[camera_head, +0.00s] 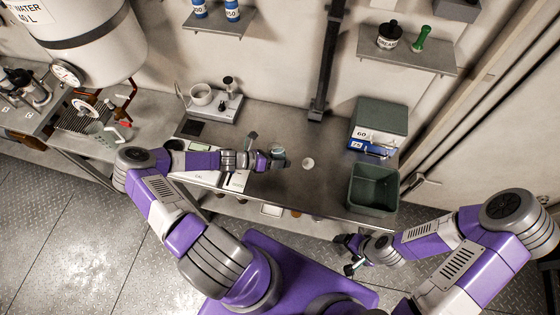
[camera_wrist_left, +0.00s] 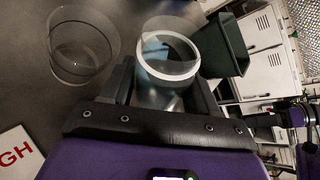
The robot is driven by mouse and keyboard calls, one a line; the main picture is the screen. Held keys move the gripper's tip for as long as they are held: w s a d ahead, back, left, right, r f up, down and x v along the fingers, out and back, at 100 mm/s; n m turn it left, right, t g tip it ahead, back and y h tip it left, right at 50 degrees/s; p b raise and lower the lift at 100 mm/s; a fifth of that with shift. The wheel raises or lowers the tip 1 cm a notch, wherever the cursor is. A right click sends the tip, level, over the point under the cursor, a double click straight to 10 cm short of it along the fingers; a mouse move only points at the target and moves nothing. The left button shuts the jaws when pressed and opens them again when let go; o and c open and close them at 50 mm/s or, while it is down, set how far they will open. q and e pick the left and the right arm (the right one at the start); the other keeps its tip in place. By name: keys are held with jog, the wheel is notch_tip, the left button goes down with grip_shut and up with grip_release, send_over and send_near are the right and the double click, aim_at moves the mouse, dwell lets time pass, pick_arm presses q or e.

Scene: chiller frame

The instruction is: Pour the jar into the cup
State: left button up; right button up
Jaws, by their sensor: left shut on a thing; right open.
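In the left wrist view, a see-through bluish jar with a white rim (camera_wrist_left: 152,92) stands between the fingers of my left gripper (camera_wrist_left: 165,90), which is shut on it. A clear, empty-looking glass cup (camera_wrist_left: 84,68) is on the grey surface to the left of the jar, apart from it. In the head view my left gripper (camera_head: 263,161) is over the middle of the metal bench, with the jar (camera_head: 281,163) at its tip. The jar and cup are small and close together there. My right gripper (camera_head: 347,255) is open and empty, low in front of the bench.
A dark green bin (camera_head: 372,205) and a green-grey box (camera_head: 380,115) are at the bench's right end. A grey appliance (camera_head: 213,107) stands at the back left. Bare bench (camera_head: 325,185) lies before the bin.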

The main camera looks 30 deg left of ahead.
pick_arm(q)
jog(key=shift+r, duration=0.45)
jog(key=shift+s+f, duration=0.15)
pick_arm(e)
jog(key=shift+r, duration=0.35)
pick_arm(q)
jog(key=shift+d+r+n+g+p, duration=0.1)
jog(key=shift+r+n+g+p, duration=0.2)
jog(key=shift+r+n+p, duration=0.1)
jog(key=shift+s+d+r+n+h+p, duration=0.1)
jog(key=shift+r+n+h+p, duration=0.2)
jog(key=shift+r+n+h, duration=0.15)
jog(key=shift+f, duration=0.15)
pick_arm(e)
jog(key=shift+r, duration=0.8)
